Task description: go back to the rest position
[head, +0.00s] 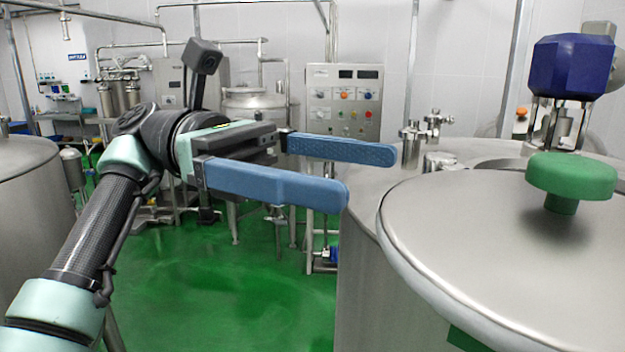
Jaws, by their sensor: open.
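My gripper (371,174) is open and empty, with its two blue fingers spread and pointing right. It hangs in the air left of a large steel tank (372,280) on the right side of the head view. The fingertips appear near the tank's left edge; I cannot tell the exact gap. My arm reaches up from the lower left to the gripper. The tank's round lid (490,255) has a green knob (571,178) on top, to the right of my gripper and apart from it.
A blue motor housing (572,66) stands on the tank behind the knob. Steel fittings (412,142) rise from the tank top. A control panel (343,101) stands at the back. Another tank (28,205) is at the left. Green floor (230,290) between the tanks looks clear.

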